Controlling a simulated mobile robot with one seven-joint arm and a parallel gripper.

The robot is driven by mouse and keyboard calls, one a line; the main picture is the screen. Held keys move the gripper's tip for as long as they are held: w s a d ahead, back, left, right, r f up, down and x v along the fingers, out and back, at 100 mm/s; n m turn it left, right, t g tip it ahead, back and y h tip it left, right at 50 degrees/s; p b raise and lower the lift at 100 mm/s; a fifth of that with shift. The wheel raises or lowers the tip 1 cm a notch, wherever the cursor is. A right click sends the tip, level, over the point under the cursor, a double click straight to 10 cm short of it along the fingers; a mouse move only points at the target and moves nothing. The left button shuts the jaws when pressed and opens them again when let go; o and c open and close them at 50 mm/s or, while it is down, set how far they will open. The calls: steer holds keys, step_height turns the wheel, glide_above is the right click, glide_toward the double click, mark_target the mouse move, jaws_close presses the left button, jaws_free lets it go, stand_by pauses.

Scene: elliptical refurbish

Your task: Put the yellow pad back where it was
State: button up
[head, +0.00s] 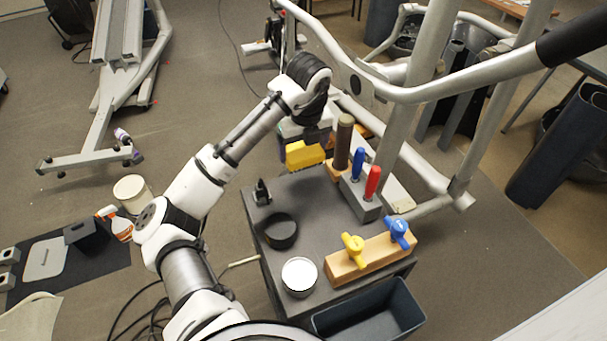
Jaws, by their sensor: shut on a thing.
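The yellow pad (305,155) is a small yellow block in the head view, near the far end of the dark workbench top. My gripper (302,140) is above it, pointing down, and is shut on the pad. The fingertips are mostly hidden by the wrist and the pad. The pad appears to be held over or near the bench's far edge; I cannot tell whether it touches anything beneath. A brown cylinder handle (343,142) stands just to the right of the pad.
On the bench (313,215) stand a grey block (361,198) with blue and red handles, a wooden block (371,259) with yellow and blue knobs, a black round lid (281,231) and a white-topped can (299,277). A grey metal frame (400,140) rises close behind on the right.

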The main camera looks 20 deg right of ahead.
step_height(320, 180, down, 10)
steer(key=shift+f+p, duration=0.15)
steer(key=shift+p, duration=0.35)
steer(key=shift+f, duration=0.15)
steer(key=o, duration=1)
steer(key=shift+o, duration=0.2)
steer(key=r, duration=0.4)
steer(key=s+r, duration=0.1)
steer(key=r, duration=0.7)
steer(key=shift+s+r+b, duration=0.1)
steer(key=shift+s+b, duration=0.3)
